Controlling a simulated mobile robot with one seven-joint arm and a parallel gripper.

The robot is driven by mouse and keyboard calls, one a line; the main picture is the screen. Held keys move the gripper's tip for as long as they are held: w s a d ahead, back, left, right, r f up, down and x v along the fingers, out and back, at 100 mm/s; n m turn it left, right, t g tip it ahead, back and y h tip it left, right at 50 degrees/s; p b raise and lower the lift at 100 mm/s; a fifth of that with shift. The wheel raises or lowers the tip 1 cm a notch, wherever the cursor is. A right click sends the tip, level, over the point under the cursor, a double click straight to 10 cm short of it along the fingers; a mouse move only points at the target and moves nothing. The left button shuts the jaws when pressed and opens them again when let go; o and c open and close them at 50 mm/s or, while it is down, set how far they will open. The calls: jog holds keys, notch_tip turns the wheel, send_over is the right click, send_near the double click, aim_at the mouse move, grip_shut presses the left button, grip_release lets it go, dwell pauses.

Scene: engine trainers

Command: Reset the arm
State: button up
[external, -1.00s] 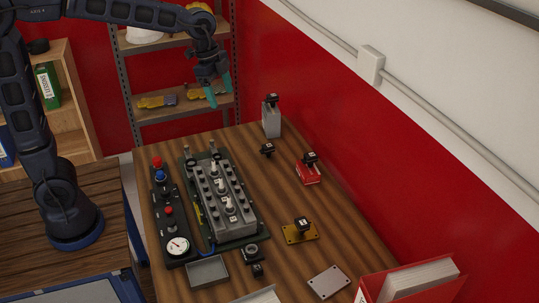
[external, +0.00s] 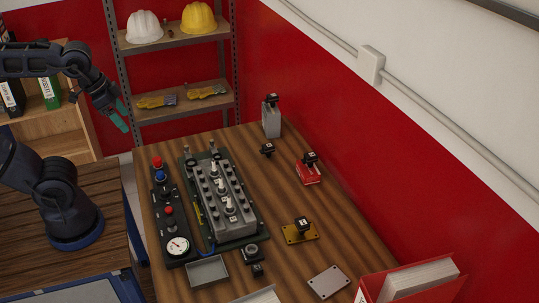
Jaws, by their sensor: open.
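My gripper (external: 117,116), with teal fingertips, is in the air left of the workbench's far left corner, in front of the wooden bookcase and the metal shelf. It is open and holds nothing that I can see. My arm reaches in from the left edge, bent back over its base. The engine trainer (external: 222,198), a grey block with several white-topped plugs on a dark green base, sits on the wooden workbench (external: 290,215), well below and to the right of my gripper.
A control panel (external: 170,219) with buttons and a gauge lies left of the trainer. A grey canister (external: 271,118), red block (external: 308,171), yellow plate part (external: 300,231), grey plate (external: 328,282), tray (external: 206,271) and red binder (external: 412,281) are on the bench. Metal shelving (external: 180,114) stands behind.

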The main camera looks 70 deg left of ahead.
jog(key=shift+s+f, duration=0.4)
jog(key=shift+s, duration=0.3)
